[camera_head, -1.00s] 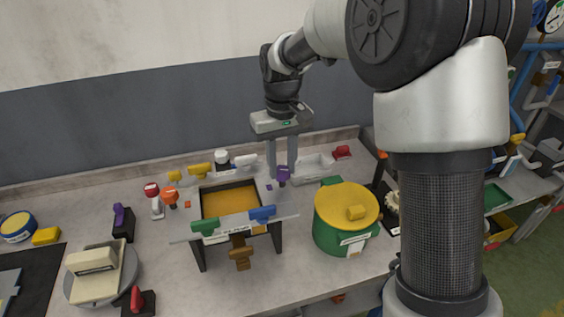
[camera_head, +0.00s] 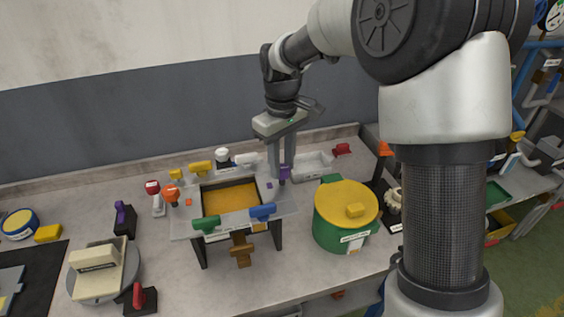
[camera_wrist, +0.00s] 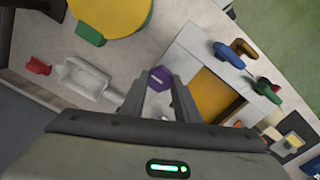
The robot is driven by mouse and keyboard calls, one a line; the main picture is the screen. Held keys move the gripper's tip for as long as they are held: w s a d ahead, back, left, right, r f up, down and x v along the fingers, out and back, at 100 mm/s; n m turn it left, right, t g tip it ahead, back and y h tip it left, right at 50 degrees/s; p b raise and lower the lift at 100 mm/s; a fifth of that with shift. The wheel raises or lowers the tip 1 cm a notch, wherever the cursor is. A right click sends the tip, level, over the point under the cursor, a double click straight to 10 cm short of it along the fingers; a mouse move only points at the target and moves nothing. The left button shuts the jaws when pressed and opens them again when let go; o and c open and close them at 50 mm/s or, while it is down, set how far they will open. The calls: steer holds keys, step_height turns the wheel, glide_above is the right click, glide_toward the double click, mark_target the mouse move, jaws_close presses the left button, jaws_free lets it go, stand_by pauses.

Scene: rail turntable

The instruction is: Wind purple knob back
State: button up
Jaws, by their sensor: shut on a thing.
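The purple knob (camera_head: 284,173) stands at the right rear corner of the grey framed table (camera_head: 290,207) with the yellow-orange inset. My gripper (camera_head: 281,177) points straight down over it, and its two fingers are shut on the knob. In the wrist view the knob (camera_wrist: 160,77) shows as a purple hexagonal top with a pale bar mark, between the fingertips of my gripper (camera_wrist: 159,88). The knob's lower part is hidden by the fingers and the frame.
A green pot with a yellow lid (camera_head: 345,212) stands close to the right of the frame. A white tray (camera_head: 312,165) lies behind. Blue (camera_head: 263,212), green (camera_head: 206,224) and brown (camera_head: 241,250) handles sit along the frame's front. A separate purple lever (camera_head: 122,219) stands at the left.

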mark_target(282, 167)
steer(key=o, duration=1)
steer(key=shift+o, duration=0.2)
step_height(282, 167, up, 18)
steer(key=shift+f, duration=0.25)
